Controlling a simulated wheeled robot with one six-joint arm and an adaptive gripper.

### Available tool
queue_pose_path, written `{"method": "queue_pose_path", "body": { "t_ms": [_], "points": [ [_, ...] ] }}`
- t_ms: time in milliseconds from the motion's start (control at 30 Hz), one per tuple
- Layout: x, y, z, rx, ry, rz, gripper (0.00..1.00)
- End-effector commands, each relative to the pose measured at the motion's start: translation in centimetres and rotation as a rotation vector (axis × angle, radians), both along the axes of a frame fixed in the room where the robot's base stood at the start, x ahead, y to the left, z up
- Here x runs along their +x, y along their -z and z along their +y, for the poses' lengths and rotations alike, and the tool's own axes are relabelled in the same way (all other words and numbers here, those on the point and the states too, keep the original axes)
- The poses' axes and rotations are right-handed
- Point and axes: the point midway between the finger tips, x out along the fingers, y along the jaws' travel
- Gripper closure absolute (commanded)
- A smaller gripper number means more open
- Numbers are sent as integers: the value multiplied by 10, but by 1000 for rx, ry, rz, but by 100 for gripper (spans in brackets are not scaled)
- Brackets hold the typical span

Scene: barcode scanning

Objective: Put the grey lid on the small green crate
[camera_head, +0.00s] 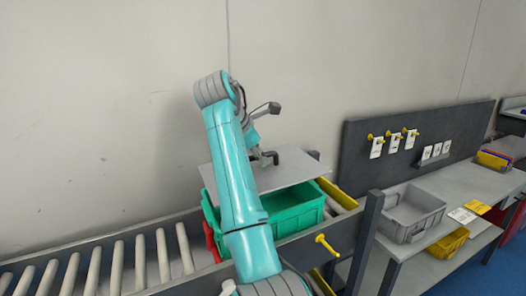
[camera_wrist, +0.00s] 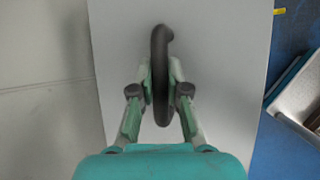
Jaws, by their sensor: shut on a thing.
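The grey lid (camera_head: 292,168) is a flat light-grey plate above the small green crate (camera_head: 299,217) in the head view. It looks tilted a little against the crate's rim, and I cannot tell whether it touches it. The crate's open inside shows along the front right. In the wrist view the lid (camera_wrist: 225,110) fills the middle, with a dark curved handle (camera_wrist: 160,75) standing on it. My gripper (camera_wrist: 160,88) is shut on this handle, one finger on each side. In the head view my gripper (camera_head: 264,160) is small and partly hidden by my arm.
The crate stands on a roller conveyor (camera_head: 120,262) with a yellow stop (camera_head: 338,195) and a red part (camera_head: 211,240) beside it. A yellow knob (camera_head: 326,245) sticks out in front. A grey bin (camera_head: 410,213) stands on the bench at right. A wall rises behind.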

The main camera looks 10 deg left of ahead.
Motion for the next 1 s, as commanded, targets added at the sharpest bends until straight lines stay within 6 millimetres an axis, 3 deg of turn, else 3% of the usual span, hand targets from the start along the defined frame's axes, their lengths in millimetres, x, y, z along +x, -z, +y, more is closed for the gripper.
{"method": "queue_pose_path", "body": {
  "t_ms": [1000],
  "points": [
    [0, 65, 0, 0, -1, -1, 100]
  ]
}}
